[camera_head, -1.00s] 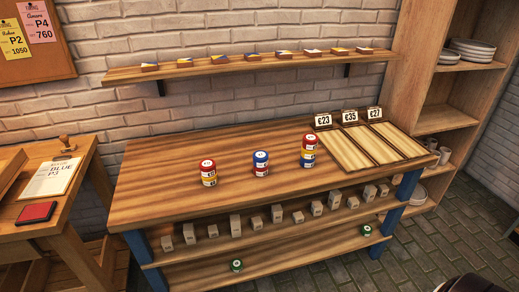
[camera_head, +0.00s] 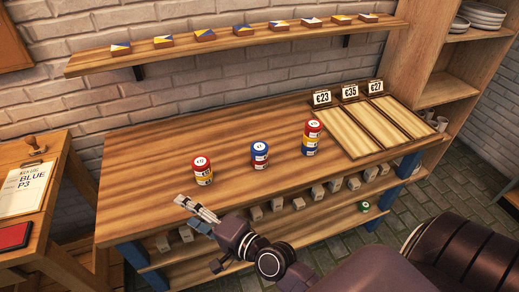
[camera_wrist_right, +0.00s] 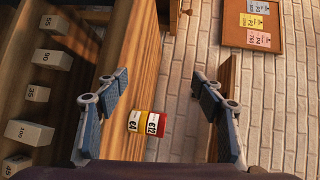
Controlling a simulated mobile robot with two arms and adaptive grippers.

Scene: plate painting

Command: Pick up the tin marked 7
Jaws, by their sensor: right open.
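Three stacks of tins stand on the wooden table. The left stack has a red tin (camera_head: 201,163) on a yellow tin (camera_head: 204,180). The middle stack has a blue tin (camera_head: 260,149) on top, and the right stack has a red tin (camera_head: 313,127) on top. The numbers are too small to read surely, so I cannot tell which tin is marked 7. My right gripper (camera_head: 194,211) is open and empty at the table's front edge, just in front of the left stack. The right wrist view shows the red tin (camera_wrist_right: 156,124) and yellow tin (camera_wrist_right: 134,121) between its open fingers. My left gripper is out of view.
Price cards and wooden trays (camera_head: 350,137) lie on the table's right end. Grey blocks (camera_head: 318,191) and a green tin (camera_head: 365,206) stand on the shelf below. A wall shelf (camera_head: 235,46) of painted blocks hangs behind. The table is clear between stacks.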

